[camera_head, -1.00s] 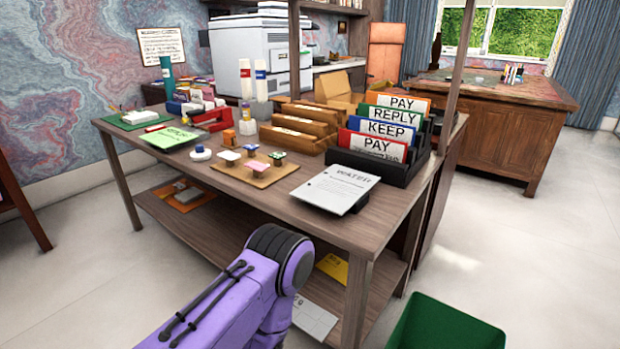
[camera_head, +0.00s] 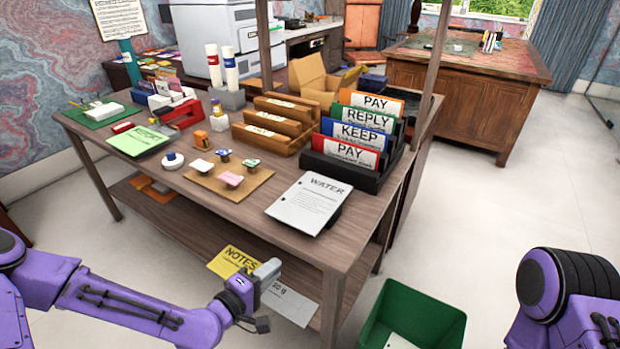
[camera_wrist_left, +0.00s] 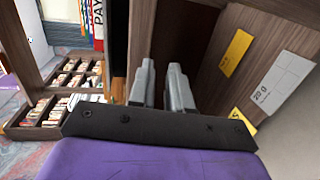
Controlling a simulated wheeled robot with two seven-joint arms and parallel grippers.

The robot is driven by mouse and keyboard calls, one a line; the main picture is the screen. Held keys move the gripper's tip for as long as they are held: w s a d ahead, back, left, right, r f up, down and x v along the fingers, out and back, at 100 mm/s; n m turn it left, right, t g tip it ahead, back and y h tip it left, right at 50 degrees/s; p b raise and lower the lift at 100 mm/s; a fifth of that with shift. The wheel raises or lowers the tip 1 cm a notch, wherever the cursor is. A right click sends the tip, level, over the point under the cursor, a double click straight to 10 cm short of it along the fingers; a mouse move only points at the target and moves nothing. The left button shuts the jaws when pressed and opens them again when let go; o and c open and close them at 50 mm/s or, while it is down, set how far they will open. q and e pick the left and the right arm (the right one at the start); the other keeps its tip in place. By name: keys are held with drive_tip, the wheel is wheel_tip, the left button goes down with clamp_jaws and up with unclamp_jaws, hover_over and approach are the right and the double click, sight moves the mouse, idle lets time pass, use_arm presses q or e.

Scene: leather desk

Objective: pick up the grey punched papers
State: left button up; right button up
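The grey punched papers (camera_head: 306,205) are a sheet or thin stack headed WATER, with small holes along the left side. They lie flat at the front right corner of the wooden desk (camera_head: 225,215). My left gripper (camera_head: 272,270) is below and in front of the desk's front edge, lower than the papers and not touching them. In the left wrist view its two grey fingers (camera_wrist_left: 162,80) stand apart with a narrow empty gap between them. The papers do not show clearly in that view. My right arm is at the right edge, its gripper out of view.
A black file rack (camera_head: 345,172) stands right behind the papers, and a board with small stamps (camera_head: 228,183) lies to their left. A yellow NOTES sheet (camera_head: 234,262) is by the lower shelf. A green bin (camera_head: 435,322) stands on the floor, front right.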

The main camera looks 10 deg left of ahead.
use_arm(q)
drive_tip(key=t, duration=0.2)
approach(289, 216)
drive_tip(key=p+x, duration=0.1)
drive_tip(key=x, duration=0.9)
drive_tip(key=shift+f, duration=0.15)
clamp_jaws()
